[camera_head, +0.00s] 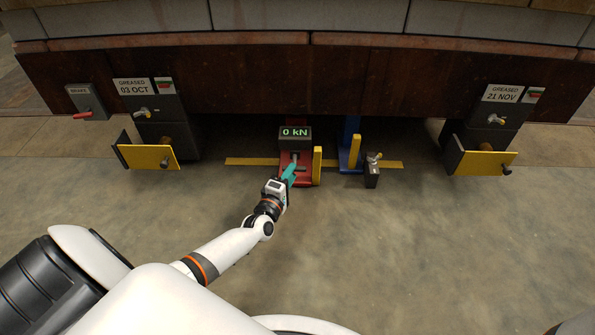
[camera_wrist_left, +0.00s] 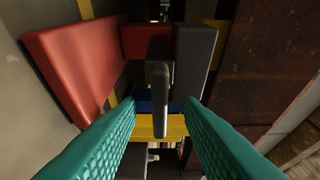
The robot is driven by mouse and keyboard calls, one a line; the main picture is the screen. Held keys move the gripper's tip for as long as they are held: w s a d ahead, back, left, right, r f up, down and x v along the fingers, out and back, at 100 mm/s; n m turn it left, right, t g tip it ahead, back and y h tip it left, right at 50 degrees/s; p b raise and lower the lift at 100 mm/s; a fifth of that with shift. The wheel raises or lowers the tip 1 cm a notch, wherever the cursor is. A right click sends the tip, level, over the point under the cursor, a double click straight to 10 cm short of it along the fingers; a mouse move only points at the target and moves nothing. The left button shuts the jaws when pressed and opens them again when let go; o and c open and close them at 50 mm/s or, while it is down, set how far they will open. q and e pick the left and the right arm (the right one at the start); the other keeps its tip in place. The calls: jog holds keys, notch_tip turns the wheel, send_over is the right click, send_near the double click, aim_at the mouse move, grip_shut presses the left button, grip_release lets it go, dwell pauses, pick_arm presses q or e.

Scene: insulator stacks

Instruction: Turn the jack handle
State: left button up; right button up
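The red jack (camera_head: 303,179) stands under the rusty beam in the head view, with a dark display (camera_head: 295,133) reading 0 kN above it. Its red body (camera_wrist_left: 75,62) also shows in the left wrist view. The grey jack handle (camera_wrist_left: 160,98) points toward the wrist camera between my teal fingers. My left gripper (camera_head: 292,168) is at the front of the jack; in the left wrist view its fingers (camera_wrist_left: 158,106) are apart, with a gap on each side of the handle. My right gripper is out of view.
A blue jack (camera_head: 349,145) stands to the right, with a small dark box and valve (camera_head: 372,172) before it. Yellow-faced brackets (camera_head: 150,156) and (camera_head: 485,163) flank the jacks. A brake box (camera_head: 87,101) with a red lever is far left. The front floor is clear.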

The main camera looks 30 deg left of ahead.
aim_at(295, 162)
pick_arm(q)
jog(key=w, duration=0.1)
jog(key=w+b, duration=0.1)
jog(key=w, duration=0.2)
jog(key=shift+a+f+b, duration=0.15)
jog(key=shift+a+b, duration=0.15)
jog(key=shift+b, duration=0.1)
jog(key=shift+w, duration=0.4)
grip_shut()
